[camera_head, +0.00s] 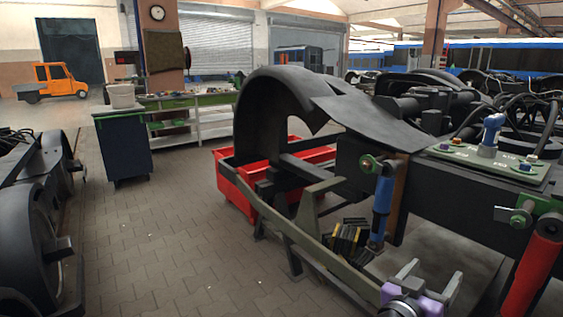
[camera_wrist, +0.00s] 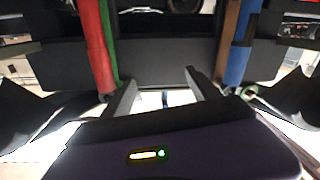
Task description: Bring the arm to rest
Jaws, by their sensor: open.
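My gripper (camera_head: 428,284) shows at the bottom right of the head view, with grey fingers on a purple body. Its fingers stand apart and nothing is between them. In the wrist view my gripper (camera_wrist: 162,84) also shows two grey fingers spread wide, empty. The bogie (camera_head: 360,170) with its dark frame fills the right side of the head view, behind and above my gripper. A blue damper (camera_head: 382,208) hangs from the frame left of my gripper, and a red damper (camera_head: 530,270) stands to its right. The wrist view shows the red damper (camera_wrist: 96,45) and the blue damper (camera_wrist: 240,50) on either side.
A green plate (camera_head: 490,162) with bolts lies on the bogie frame. A red bin (camera_head: 232,190) stands behind the frame. A workbench (camera_head: 190,118) and dark cabinet (camera_head: 124,150) are further back. Another bogie (camera_head: 40,210) stands left. The paved floor between is free.

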